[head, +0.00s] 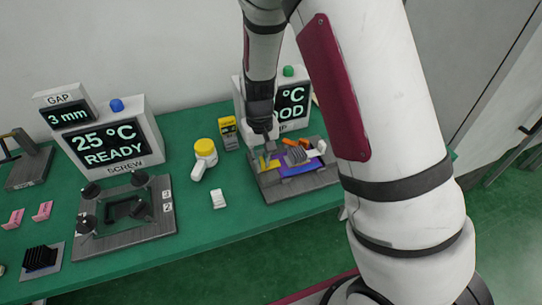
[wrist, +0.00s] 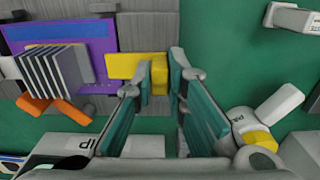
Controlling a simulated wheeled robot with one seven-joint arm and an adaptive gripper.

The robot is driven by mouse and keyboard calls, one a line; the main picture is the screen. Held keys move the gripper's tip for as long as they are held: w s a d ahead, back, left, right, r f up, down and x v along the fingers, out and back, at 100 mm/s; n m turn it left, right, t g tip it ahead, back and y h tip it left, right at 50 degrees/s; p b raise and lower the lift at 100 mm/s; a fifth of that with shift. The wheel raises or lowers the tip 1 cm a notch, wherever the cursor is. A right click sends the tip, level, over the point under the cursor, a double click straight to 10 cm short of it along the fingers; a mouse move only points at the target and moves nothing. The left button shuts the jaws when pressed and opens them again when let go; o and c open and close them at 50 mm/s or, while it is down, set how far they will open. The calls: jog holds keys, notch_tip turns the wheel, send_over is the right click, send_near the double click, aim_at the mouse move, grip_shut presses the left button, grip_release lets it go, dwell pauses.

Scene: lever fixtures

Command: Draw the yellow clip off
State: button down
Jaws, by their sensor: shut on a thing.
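The yellow clip (wrist: 122,66) lies across the left edge of the gap between my fingers in the wrist view. My gripper (wrist: 158,78) is shut on it, with its fingers on either side of the yellow piece. In the head view the clip (head: 271,163) shows as a small yellow patch under my gripper (head: 263,148), at the left of the grey fixture plate (head: 277,190). The clip's far end reaches close to the purple board (wrist: 90,38); whether it touches the board I cannot tell. A grey finned heat sink (wrist: 52,72) sits on the board.
An orange lever (head: 291,143) is beside the heat sink. A white tool with a yellow cap (head: 205,146) and a small white block (head: 218,198) stand left of the fixture. A display box (head: 291,95) is behind it. Another fixture with black knobs (head: 125,238) is farther left.

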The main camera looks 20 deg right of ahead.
jog(key=shift+a, duration=1.05)
jog(key=c, duration=1.6)
grip_release()
jog(key=shift+a, duration=0.1)
notch_tip(320, 180, up, 12)
